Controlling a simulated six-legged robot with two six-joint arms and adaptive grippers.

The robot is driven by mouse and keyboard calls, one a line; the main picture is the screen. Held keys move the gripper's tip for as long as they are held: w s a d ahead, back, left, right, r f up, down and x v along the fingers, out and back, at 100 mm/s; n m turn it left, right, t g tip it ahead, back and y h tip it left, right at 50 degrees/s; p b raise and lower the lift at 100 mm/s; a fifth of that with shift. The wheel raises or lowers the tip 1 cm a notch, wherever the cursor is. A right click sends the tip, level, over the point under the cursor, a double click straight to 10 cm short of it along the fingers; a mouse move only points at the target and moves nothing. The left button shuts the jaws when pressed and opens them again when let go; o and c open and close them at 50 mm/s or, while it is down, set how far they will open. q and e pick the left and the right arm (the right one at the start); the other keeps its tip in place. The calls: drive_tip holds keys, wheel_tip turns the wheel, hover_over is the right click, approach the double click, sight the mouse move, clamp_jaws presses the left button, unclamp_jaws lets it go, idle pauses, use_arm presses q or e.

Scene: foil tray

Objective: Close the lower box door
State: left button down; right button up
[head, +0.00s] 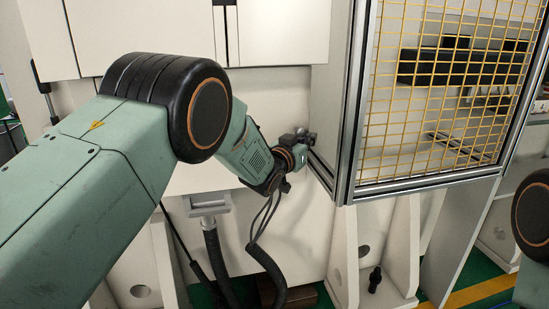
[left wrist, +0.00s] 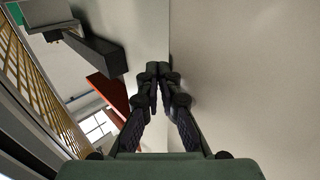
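A silver-framed panel with yellow mesh (head: 440,90) fills the upper right of the head view, with a pale side panel (head: 327,95) along its left. I cannot tell for certain which part is the lower box door, or how far open it stands. My left gripper (head: 305,137) is beside the lower left edge of the pale panel; contact is unclear. In the left wrist view its two dark fingers (left wrist: 158,70) are together at the tips, with nothing visible between them, against a pale surface (left wrist: 240,60). The yellow mesh (left wrist: 35,80) shows at the left there. My right gripper is out of view.
White cabinet panels (head: 270,35) stand behind my left arm. A grey fitting with a dark hose (head: 209,205) hangs below. White supports (head: 375,245) stand under the framed panel. A dark grey bar (left wrist: 98,55) lies left of the fingers in the left wrist view.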

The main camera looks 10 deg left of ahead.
use_arm(q)
drive_tip(key=v, duration=1)
drive_tip(key=s+a+f+n+g+y, duration=0.15)
drive_tip(key=s+a+f+g, duration=0.25)
drive_tip(key=s+f, duration=0.65)
drive_tip(key=s+a+f+n+g+y, duration=0.1)
drive_tip(key=s+a+f+g+y, duration=0.25)
drive_tip(key=s+f, duration=0.7)
drive_tip(key=s+a+f+g, duration=0.1)
drive_tip(key=s+f+g, duration=0.2)
drive_tip(key=s, duration=0.7)
drive_tip(key=s+a+f+n+g+p, duration=0.1)
drive_tip(key=s+f+g, duration=0.2)
drive_tip(key=s, duration=0.7)
drive_tip(key=s+a+f+g+p, duration=0.1)
drive_tip(key=s+a+f+g, duration=0.1)
drive_tip(key=s+f, duration=0.5)
drive_tip(key=s+g, duration=0.1)
drive_tip(key=s, duration=0.1)
drive_tip(key=shift+s+n+y, duration=0.35)
drive_tip(key=shift+s+y, duration=0.05)
drive_tip(key=shift+g, duration=0.25)
